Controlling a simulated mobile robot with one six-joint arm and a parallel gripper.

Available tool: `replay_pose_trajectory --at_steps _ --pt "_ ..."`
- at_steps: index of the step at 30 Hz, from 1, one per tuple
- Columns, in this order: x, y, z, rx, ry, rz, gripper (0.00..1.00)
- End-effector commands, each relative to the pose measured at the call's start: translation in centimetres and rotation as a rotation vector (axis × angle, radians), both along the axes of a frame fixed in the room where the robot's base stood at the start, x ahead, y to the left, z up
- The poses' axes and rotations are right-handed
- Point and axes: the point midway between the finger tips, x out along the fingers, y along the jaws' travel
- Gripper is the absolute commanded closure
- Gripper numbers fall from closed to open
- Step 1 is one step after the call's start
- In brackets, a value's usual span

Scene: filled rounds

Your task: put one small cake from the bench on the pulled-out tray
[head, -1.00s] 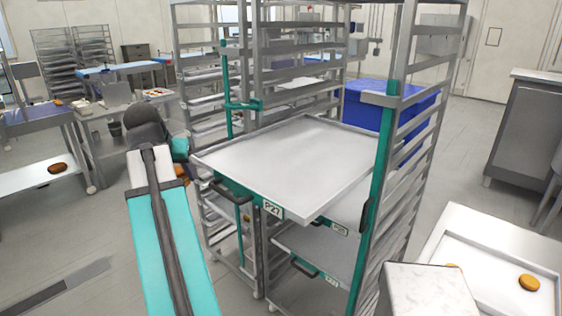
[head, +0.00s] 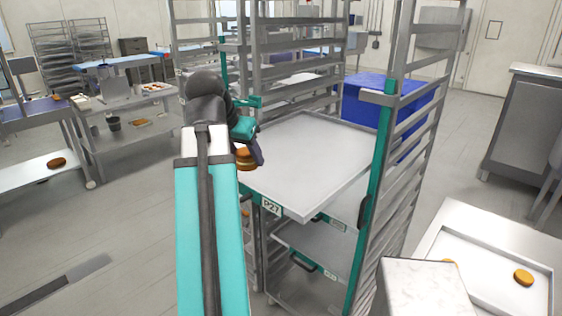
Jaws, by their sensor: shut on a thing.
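My gripper (head: 250,152) is shut on a small round brown cake (head: 246,162) in the head view. The cake shows below the dark fingers, at the left edge of the pulled-out tray (head: 312,160). I cannot tell whether it is over the tray or just beside it. The tray is pale, flat and empty where it shows, and it sticks out of the rack above a label reading P27. My arm hides its left corner. Another cake (head: 523,278) lies on a white tray at the lower right, with a second one partly hidden beside it.
The rack's green-marked post (head: 378,200) stands close along the tray's right side. A blue box (head: 405,112) is behind the rack. A lower tray (head: 312,243) also sticks out. A bench (head: 35,172) at the left holds a brown cake (head: 57,162).

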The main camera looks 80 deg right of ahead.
Motion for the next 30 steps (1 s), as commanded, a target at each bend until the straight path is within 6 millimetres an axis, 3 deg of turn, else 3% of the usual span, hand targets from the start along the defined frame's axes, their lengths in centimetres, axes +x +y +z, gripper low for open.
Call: replay_pose_trajectory --at_steps 13,30 --pt "0.5 -0.7 -0.1 0.000 0.000 0.001 0.62" --pt "3.8 -5.3 -0.7 0.001 -0.001 0.001 0.62"
